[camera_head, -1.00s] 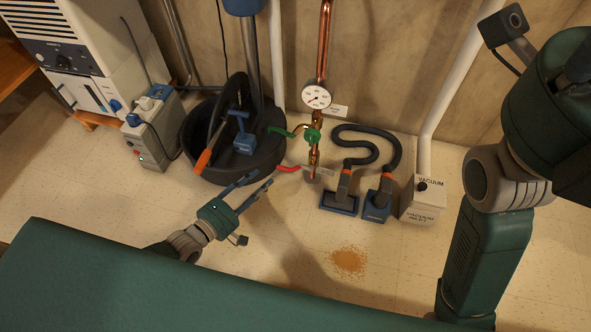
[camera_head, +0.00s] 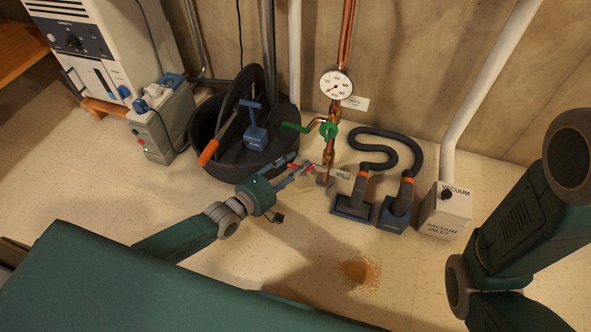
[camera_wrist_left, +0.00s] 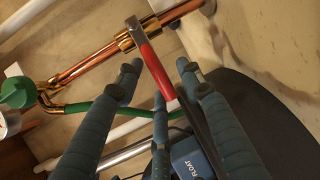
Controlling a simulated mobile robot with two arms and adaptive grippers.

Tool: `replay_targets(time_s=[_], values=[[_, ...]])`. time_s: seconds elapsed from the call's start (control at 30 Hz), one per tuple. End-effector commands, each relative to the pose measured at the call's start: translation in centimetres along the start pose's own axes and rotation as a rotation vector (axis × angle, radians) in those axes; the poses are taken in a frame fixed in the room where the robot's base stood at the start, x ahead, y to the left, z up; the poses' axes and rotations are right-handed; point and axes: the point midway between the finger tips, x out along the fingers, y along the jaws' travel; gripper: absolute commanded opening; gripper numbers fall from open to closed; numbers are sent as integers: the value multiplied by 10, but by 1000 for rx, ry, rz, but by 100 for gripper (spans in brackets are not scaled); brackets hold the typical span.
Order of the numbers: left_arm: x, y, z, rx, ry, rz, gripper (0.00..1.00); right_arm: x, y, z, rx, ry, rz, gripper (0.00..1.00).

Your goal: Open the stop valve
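The stop valve's red lever (camera_head: 305,167) sits low on the copper pipe (camera_head: 345,45), pointing left toward my left gripper. In the left wrist view the lever (camera_wrist_left: 155,69) has a bare metal end at the pipe fitting and a red grip. My left gripper (camera_head: 299,171) is at the lever, its fingers partly covering it in the head view. In the left wrist view the left gripper's fingers (camera_wrist_left: 160,72) are spread, with the red grip between them; no firm closing on it shows. My right arm is at the right, its gripper out of view.
A green valve knob (camera_head: 328,131) and pressure gauge (camera_head: 336,84) are on the pipe above. A black tub (camera_head: 233,170) with a blue float pump (camera_head: 256,136) stands left. Vacuum heads (camera_head: 353,202) and a vacuum inlet box (camera_head: 446,210) stand right. An orange-brown spill (camera_head: 362,272) lies on open floor.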

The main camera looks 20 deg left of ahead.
Motion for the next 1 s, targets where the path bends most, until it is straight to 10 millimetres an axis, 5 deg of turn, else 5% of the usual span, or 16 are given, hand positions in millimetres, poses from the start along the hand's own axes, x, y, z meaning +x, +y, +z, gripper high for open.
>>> replay_targets(time_s=[0.33,0.53,1.0], values=[[4,0,0,0,0,-1,38,-2,0,-1,0,0,0,40],[4,0,0,0,0,-1,0,-2,-1,-1,0,1,-1,40],[3,8,0,39,10,-19,0,14,3,5,0,0,-1,40]])
